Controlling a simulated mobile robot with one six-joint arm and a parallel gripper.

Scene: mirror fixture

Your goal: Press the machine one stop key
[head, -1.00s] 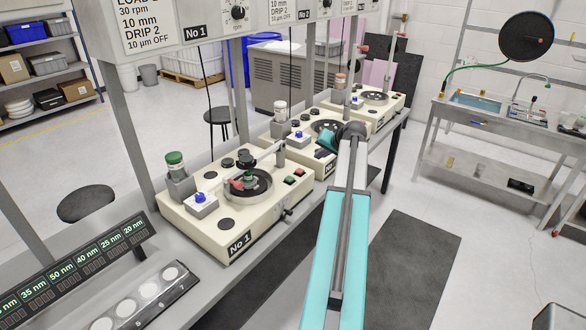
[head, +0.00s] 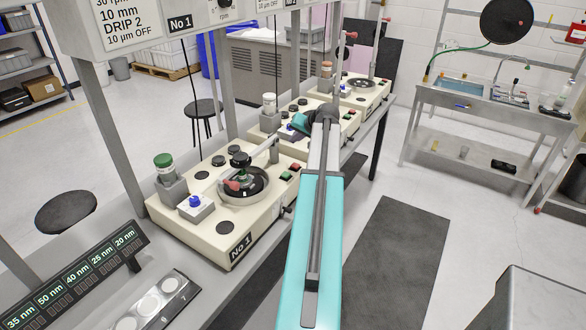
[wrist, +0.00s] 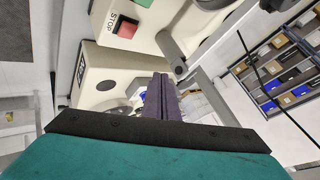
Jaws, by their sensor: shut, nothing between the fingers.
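Machine one (head: 219,228), a cream box labelled No 1, stands on the bench in the head view. Its red key (head: 295,167) and green key (head: 286,176) sit at its right end. In the wrist view a red key (wrist: 127,29) beside the word STOP shows at the top, with part of a green key (wrist: 144,3) above it. It looks like machine one's stop key. My gripper (head: 287,133) is above the near part of machine two, beyond machine one's keys. In the wrist view its dark fingers (wrist: 162,82) are together, empty, and apart from the red key.
Machine two (head: 326,147) stands just beyond machine one. A metal arm and knob (wrist: 172,52) project near the stop key in the wrist view. Posts (head: 118,130) rise behind the machines. A dark floor mat (head: 395,260) lies right of my arm.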

